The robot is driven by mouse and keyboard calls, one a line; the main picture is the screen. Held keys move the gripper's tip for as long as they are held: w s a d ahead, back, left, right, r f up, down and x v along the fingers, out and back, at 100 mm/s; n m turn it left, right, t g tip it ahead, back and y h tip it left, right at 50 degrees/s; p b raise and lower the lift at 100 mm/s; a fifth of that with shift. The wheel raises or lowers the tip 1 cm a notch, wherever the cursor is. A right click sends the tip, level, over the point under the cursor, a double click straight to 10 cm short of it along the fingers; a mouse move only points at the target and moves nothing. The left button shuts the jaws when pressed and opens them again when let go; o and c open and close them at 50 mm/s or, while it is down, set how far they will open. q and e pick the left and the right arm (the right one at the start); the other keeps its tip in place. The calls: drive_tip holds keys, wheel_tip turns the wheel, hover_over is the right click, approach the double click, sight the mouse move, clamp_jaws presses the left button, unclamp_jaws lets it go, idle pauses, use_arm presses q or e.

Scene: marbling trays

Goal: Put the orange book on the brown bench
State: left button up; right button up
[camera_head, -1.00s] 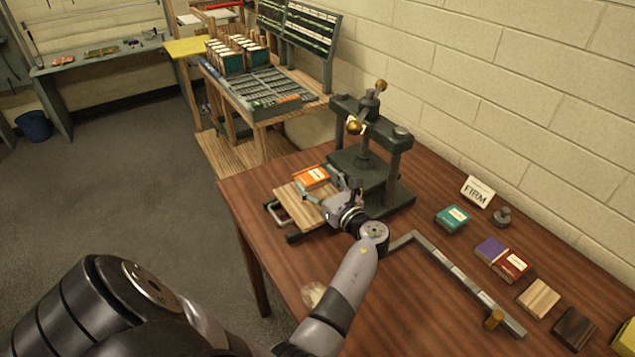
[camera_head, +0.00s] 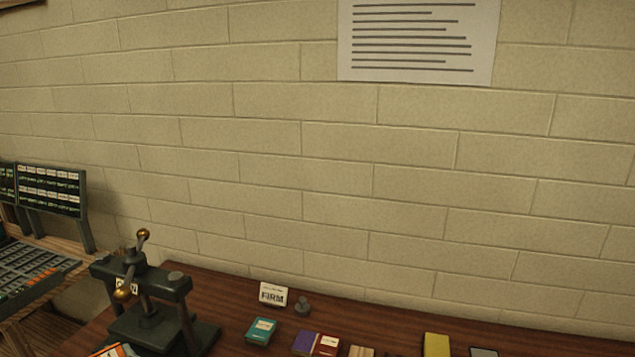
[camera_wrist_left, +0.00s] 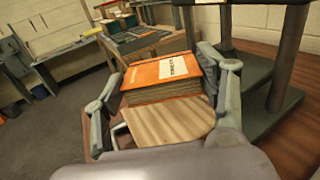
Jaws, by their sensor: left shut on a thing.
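The orange book (camera_wrist_left: 165,78) has a white label and lies between the fingers of my left gripper (camera_wrist_left: 162,72) in the left wrist view. The left gripper is shut on it, with one finger at each side. A pale wooden board (camera_wrist_left: 165,122) lies just below and in front of the book; I cannot tell whether they touch. Part of the book (camera_head: 112,351) also shows at the bottom edge of the head view. The brown bench (camera_head: 232,296) runs along the wall there. My right gripper is in neither current view.
A dark press (camera_head: 150,290) stands on the bench at left. A FIRM sign (camera_head: 273,293), a small grey weight (camera_head: 302,305), a teal book (camera_head: 261,330), a purple book (camera_head: 307,342), a red book (camera_head: 326,346) and a yellow block (camera_head: 436,344) stand to its right.

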use_arm(q)
drive_tip(key=s+d+m+t+h+b, duration=0.1)
drive_tip(key=s+d+m+t+h, duration=0.2)
drive_tip(key=s+d+m+h, duration=0.5)
drive_tip(key=s+d+m+t+h, duration=0.15)
drive_tip(key=s+d+h, duration=0.35)
drive_tip(key=d, duration=0.8)
drive_tip(key=n+g+y+p, duration=0.1)
drive_tip(key=n+g+y, duration=0.1)
drive_tip(key=n+y, duration=0.6)
approach(97, 354)
drive_tip(key=w+d+m+y, duration=0.1)
drive_tip(key=w+d, duration=0.2)
drive_tip(key=d, duration=0.3)
drive_tip(key=w+a+n+g+y, duration=0.2)
drive_tip(key=a, duration=0.2)
drive_tip(key=w+a+f+n+g+y+p, duration=0.1)
drive_tip(key=w+a+n+g+y, duration=0.1)
drive_tip(key=a+g+y, duration=0.1)
drive_tip(key=w+a+n+g+y, duration=0.2)
drive_tip(key=a+n+g, duration=0.1)
drive_tip(key=a, duration=0.2)
drive_tip(key=shift+f+y, duration=0.3)
drive_tip(key=shift+y, duration=0.1)
drive_tip(key=shift+w+a+f+n+g, duration=0.1)
drive_tip(key=shift+w+f+n+g, duration=0.15)
drive_tip(key=shift+g, duration=0.3)
drive_tip(key=shift+w+f+n+g+y+p, duration=0.2)
drive_tip(key=shift+w+n+g+y+p, duration=0.15)
drive_tip(key=shift+g, duration=0.25)
